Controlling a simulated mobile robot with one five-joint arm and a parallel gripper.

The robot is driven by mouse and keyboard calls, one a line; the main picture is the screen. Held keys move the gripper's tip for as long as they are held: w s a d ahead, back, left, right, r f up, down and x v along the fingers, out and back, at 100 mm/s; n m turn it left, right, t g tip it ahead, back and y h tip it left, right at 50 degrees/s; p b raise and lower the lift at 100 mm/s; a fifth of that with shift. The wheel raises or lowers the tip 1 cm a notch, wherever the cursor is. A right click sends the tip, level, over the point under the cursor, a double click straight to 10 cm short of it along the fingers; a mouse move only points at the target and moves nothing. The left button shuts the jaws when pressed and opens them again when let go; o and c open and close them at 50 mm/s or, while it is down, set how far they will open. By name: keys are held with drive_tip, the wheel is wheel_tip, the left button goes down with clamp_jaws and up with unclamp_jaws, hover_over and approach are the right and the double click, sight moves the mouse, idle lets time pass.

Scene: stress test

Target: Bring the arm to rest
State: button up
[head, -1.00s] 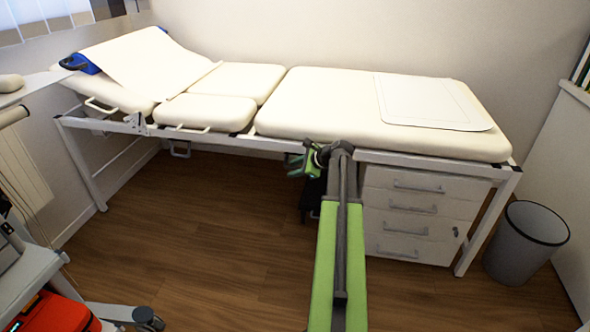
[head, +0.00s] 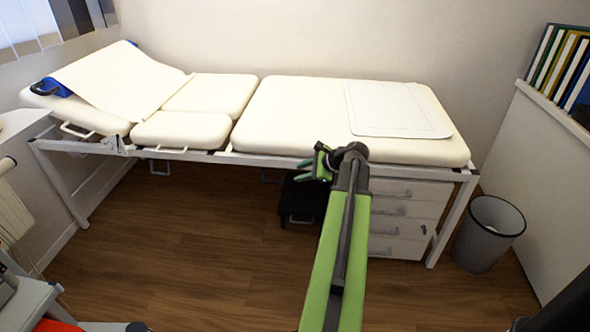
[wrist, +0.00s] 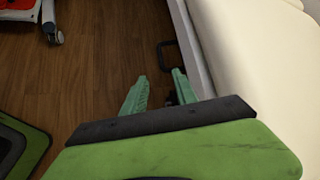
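My arm (head: 345,235), green with a dark middle strip, reaches forward from the bottom edge of the head view towards the examination couch. My gripper (head: 308,166) is at its far end, turned to the left, in front of the couch's front edge. In the wrist view my gripper (wrist: 160,76) shows two green fingers with a gap between them. It is open, and nothing shows between the fingers. I cannot tell whether it touches the couch frame.
The couch (head: 290,110) with cream padding stands along the back wall. Under it are a white drawer unit (head: 400,220) and a black step stool (head: 298,200). A grey bin (head: 488,235) stands right. Binders (head: 565,65) stand on a shelf at right.

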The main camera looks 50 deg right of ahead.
idle(0.4)
drive_tip(key=w+a+f+n+g+y, duration=0.1)
drive_tip(key=w+a+n, duration=0.1)
drive_tip(key=w+a, duration=0.65)
drive_tip(key=w+a+n+g+y, duration=0.1)
drive_tip(key=w+a+n+y, duration=0.2)
drive_tip(key=a, duration=1)
drive_tip(key=w+a+f+n+g, duration=0.1)
drive_tip(key=w+a+n, duration=0.1)
drive_tip(key=w+a, duration=0.7)
drive_tip(key=s+a+f+n+g+h, duration=0.1)
drive_tip(key=s+a+f+n+g, duration=0.15)
drive_tip(key=a+n, duration=0.45)
drive_tip(key=s+a+f+n+g+h, duration=0.1)
drive_tip(key=s+a+f+n+g, duration=0.15)
drive_tip(key=a, duration=0.95)
drive_tip(key=s+a+f+n+g, duration=0.1)
drive_tip(key=s+a+n, duration=0.35)
drive_tip(key=a, duration=0.45)
drive_tip(key=s+d+n+g+h, duration=0.1)
drive_tip(key=s+d+n+h, duration=0.2)
drive_tip(key=d+n, duration=0.25)
wheel_tip(320, 180, up, 29)
drive_tip(key=p, duration=2.9)
drive_tip(key=shift+a+n+p, duration=0.2)
drive_tip(key=shift+n+p, duration=0.15)
drive_tip(key=shift+n, duration=0.1)
drive_tip(key=shift+w, duration=0.1)
